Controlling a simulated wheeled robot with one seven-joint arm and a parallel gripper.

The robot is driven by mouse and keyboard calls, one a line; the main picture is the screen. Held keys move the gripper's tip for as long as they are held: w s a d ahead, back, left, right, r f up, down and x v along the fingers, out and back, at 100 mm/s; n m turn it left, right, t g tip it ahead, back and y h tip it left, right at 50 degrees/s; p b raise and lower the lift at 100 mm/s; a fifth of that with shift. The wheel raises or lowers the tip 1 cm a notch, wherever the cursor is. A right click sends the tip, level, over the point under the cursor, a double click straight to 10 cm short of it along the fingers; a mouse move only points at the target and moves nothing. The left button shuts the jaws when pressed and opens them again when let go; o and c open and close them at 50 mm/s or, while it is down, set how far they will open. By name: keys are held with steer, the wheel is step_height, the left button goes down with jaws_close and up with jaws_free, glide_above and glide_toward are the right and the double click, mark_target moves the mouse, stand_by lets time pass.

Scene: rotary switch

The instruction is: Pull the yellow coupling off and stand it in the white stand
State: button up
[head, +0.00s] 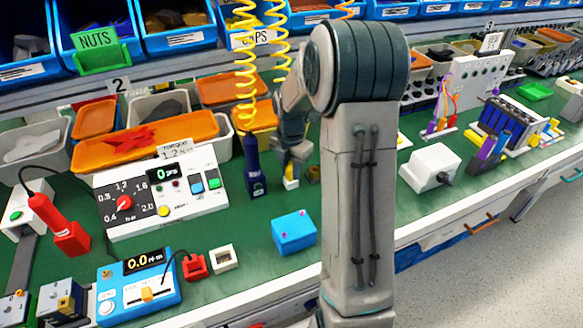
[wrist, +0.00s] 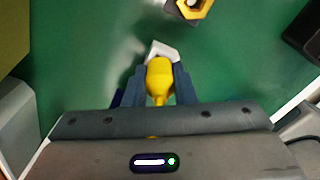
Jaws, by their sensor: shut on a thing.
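My gripper (head: 290,168) points down at the bench, right of the blue power screwdriver. Its fingers are shut on the yellow coupling (wrist: 160,78), which sits between them in the wrist view. In the head view the coupling is mostly hidden by the fingers. A small white block (head: 291,184), which looks like the white stand, shows directly below the fingers. In the wrist view its white top (wrist: 163,50) shows just beyond the coupling. I cannot tell whether the coupling is seated in it or only held over it.
A brass-yellow hex fitting (wrist: 195,7) lies close by, beyond the fingers. The blue screwdriver (head: 252,168) hangs on a yellow coil at left. A blue box (head: 294,232) stands in front, and a white torque panel (head: 165,190) at left.

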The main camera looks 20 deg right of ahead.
steer(key=shift+f, duration=0.3)
steer(key=o, duration=1.1)
steer(key=shift+c, duration=0.2)
steer(key=shift+r, duration=0.15)
step_height(320, 180, up, 14)
steer(key=shift+p, duration=0.4)
steer(key=shift+f, duration=0.2)
